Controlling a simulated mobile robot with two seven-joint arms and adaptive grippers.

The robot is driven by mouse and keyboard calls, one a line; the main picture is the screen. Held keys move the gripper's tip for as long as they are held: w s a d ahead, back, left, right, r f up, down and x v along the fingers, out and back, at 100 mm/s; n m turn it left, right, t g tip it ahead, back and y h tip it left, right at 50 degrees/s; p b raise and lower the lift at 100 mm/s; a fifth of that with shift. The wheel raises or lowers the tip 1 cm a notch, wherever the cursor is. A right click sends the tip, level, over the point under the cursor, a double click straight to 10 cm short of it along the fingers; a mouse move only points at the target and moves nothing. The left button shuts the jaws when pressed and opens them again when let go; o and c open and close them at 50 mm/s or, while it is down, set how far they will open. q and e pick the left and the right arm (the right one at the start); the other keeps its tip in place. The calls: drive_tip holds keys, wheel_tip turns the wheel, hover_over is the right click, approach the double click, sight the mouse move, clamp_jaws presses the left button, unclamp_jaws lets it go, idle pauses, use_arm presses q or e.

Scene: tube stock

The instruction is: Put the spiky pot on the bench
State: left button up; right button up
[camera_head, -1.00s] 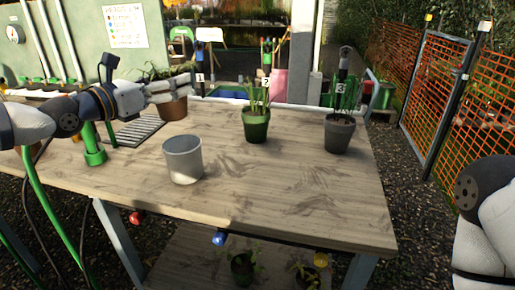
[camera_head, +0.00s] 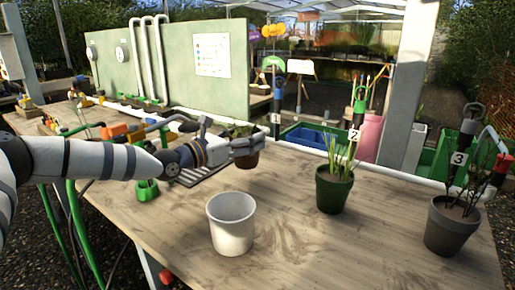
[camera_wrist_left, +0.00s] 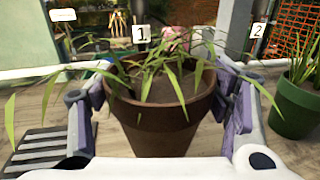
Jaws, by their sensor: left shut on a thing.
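A brown pot (camera_head: 246,160) with long, narrow, spiky green leaves is at the far middle of the wooden bench (camera_head: 300,255). My left gripper (camera_head: 240,143) is shut on this pot, and its fingers partly hide it in the head view. In the left wrist view the brown pot (camera_wrist_left: 162,125) is upright, with one finger on each side. I cannot tell whether its base touches the bench top. A dark green pot (camera_head: 334,190) with upright grassy leaves stands to the right. My right gripper is out of view.
A white empty pot (camera_head: 231,222) stands nearer on the bench. A dark grey pot (camera_head: 455,225) with a thin plant is at the right. A slatted grey tray (camera_head: 200,172) lies left of the brown pot. The front middle of the bench is clear.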

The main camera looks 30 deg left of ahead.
use_arm(q)
drive_tip(key=f, duration=0.2)
drive_tip(key=w+f+b, duration=0.1)
drive_tip(key=f, duration=0.3)
drive_tip(key=shift+w+d, duration=0.1)
drive_tip(key=shift+w, duration=0.3)
drive_tip(key=shift+s+r, duration=0.6)
drive_tip(key=shift+r, duration=0.15)
drive_tip(key=shift+c, duration=0.6)
drive_tip(key=shift+w+f, duration=0.2)
drive_tip(key=o, duration=1.1)
drive_tip(key=shift+f, duration=0.1)
drive_tip(key=o, duration=0.4)
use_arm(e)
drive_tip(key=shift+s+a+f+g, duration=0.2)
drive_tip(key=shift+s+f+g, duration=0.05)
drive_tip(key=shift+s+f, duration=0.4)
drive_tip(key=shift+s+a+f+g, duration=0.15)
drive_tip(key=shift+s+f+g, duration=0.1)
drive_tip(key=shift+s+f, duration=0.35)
use_arm(q)
drive_tip(key=shift+r, duration=0.2)
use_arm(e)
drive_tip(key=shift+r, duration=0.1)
